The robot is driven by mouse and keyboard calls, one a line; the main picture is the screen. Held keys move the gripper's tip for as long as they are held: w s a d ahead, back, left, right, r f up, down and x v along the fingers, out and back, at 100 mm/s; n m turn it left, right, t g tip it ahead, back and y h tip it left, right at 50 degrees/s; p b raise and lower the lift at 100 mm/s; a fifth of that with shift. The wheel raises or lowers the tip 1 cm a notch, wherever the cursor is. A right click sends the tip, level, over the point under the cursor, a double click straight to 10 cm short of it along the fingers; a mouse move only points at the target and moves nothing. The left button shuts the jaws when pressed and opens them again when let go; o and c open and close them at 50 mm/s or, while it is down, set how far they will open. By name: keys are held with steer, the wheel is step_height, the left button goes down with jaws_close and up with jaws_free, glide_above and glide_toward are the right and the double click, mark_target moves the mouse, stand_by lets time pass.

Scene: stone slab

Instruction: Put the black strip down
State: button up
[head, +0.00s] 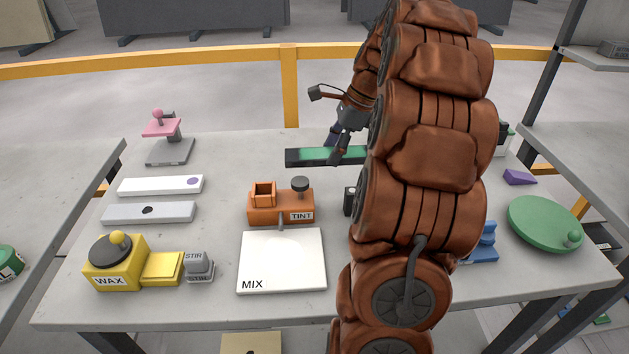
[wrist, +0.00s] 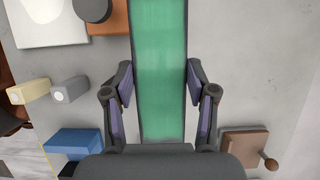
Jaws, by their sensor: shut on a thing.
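The black strip (head: 305,158) is a long flat bar with dark edges and a green upper face. In the head view it lies level across the back middle of the slab, its right end hidden behind my arm. My gripper (head: 343,147) is shut on it, coming down from above and behind. In the wrist view the strip (wrist: 160,45) runs lengthwise between the two fingers of my gripper (wrist: 159,82), one on each long side. I cannot tell whether its underside touches the slab.
The grey slab (head: 215,220) holds a white MIX plate (head: 280,275), an orange TINT block (head: 270,213), a yellow WAX block (head: 110,270), and white (head: 150,186) and grey (head: 115,213) bars at left. A green disc (head: 540,220) sits at right. Bare slab lies left of the strip.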

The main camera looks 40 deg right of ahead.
mark_target(326, 192)
steer(key=shift+f+p, duration=0.5)
steer(key=shift+f, duration=4.4)
steer(key=shift+f, duration=0.15)
steer(key=o, duration=1.6)
steer(key=shift+c, duration=0.2)
